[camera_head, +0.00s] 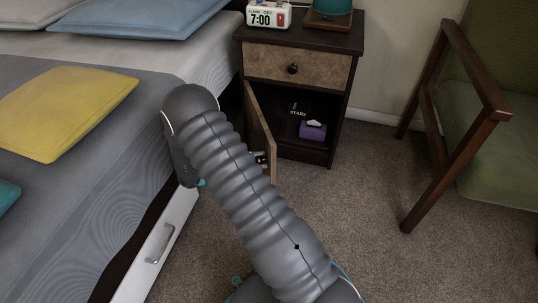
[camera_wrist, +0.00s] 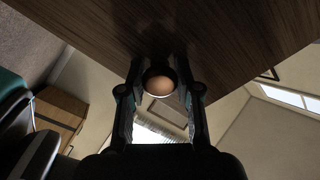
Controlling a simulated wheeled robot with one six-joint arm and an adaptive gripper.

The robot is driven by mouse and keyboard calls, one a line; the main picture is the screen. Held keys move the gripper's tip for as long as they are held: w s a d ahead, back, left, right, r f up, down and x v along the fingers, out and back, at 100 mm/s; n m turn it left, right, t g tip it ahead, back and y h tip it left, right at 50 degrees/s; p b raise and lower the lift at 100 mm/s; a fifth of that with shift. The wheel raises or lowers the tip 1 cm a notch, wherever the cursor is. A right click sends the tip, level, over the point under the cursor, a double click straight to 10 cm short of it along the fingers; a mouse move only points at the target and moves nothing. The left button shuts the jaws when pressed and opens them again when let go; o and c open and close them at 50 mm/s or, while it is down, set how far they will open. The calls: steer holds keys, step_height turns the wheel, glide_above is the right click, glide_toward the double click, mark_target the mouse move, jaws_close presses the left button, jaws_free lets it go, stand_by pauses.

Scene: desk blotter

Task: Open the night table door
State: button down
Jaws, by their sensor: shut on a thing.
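The night table (camera_head: 352,44) is a dark wood cabinet with a lighter drawer front (camera_head: 318,72). Its door (camera_head: 262,135) stands swung out from the left side, and the compartment behind it is exposed. In the wrist view the door's dark wood panel (camera_wrist: 225,28) fills the top, with a round knob (camera_wrist: 161,84) between my two fingers. My gripper (camera_wrist: 161,72) is shut on this knob. In the head view my arm covers most of the gripper, and only a small part shows beside the door.
A black box (camera_head: 298,108) and a purple box (camera_head: 312,130) lie inside the compartment. The bed (camera_head: 130,70) is close on the left, with a handled drawer (camera_head: 160,243) below. A green armchair (camera_head: 475,110) stands right. Carpet (camera_head: 365,200) is clear between them.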

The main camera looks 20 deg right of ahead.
mark_target(267, 137)
steer(key=shift+w+a, duration=0.15)
steer(key=shift+a, duration=0.2)
steer(key=c, duration=0.8)
jaws_free()
step_height(267, 137, up, 10)
steer(key=shift+f, duration=0.1)
